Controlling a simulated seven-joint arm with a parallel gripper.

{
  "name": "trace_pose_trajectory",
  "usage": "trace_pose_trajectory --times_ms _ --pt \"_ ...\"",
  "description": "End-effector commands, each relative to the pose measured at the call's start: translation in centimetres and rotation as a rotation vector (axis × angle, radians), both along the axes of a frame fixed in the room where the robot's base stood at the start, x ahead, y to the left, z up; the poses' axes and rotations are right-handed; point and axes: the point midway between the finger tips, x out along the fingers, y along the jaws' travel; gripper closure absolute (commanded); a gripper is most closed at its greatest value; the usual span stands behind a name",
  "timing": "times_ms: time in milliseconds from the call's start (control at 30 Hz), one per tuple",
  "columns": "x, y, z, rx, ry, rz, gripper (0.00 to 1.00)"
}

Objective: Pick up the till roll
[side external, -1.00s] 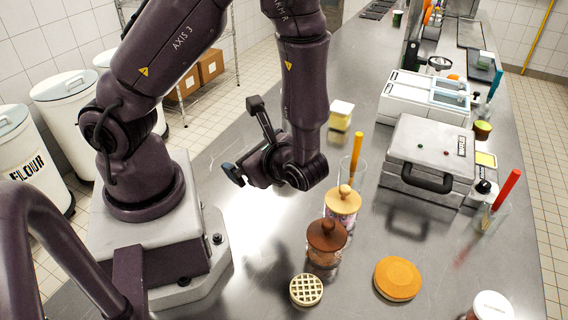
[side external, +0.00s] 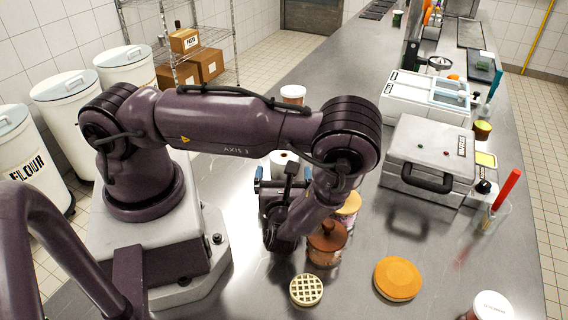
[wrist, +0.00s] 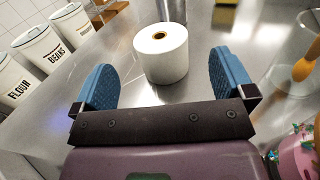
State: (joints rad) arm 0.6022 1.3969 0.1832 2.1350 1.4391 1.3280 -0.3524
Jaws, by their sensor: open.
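The till roll (wrist: 162,60) is a white paper roll with a brown core, standing upright on the steel counter in the wrist view. My gripper (wrist: 163,85) is open, its two blue fingers apart on either side of the roll's near edge. The roll lies ahead of the fingertips, with nothing held. In the side view, part of the till roll (side external: 284,160) shows just behind my gripper (side external: 283,180), which points toward it. My arm and gripper hide some of the roll there.
A brown-lidded jar (side external: 327,240) and a tan-lidded jar (side external: 350,205) stand right of my gripper. A waffle (side external: 306,290) and an orange disc (side external: 397,279) lie in front. A grey press (side external: 428,160) stands further right. A white-lidded jar (side external: 293,94) stands behind my arm.

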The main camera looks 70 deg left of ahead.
Motion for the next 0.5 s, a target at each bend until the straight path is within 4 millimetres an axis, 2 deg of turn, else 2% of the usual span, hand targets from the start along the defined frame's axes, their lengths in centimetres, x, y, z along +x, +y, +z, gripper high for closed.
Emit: trace_pose_trajectory --times_ms 33,133,367,500 --pt "-0.1 0.1 -1.0 0.001 0.003 0.001 0.00" --pt "0.5 1.5 -0.8 0.000 -0.001 0.005 0.00" --pt "1.1 3.0 -0.7 0.000 0.000 0.003 0.00" --pt "1.7 5.1 -0.7 0.000 0.001 0.006 0.00"
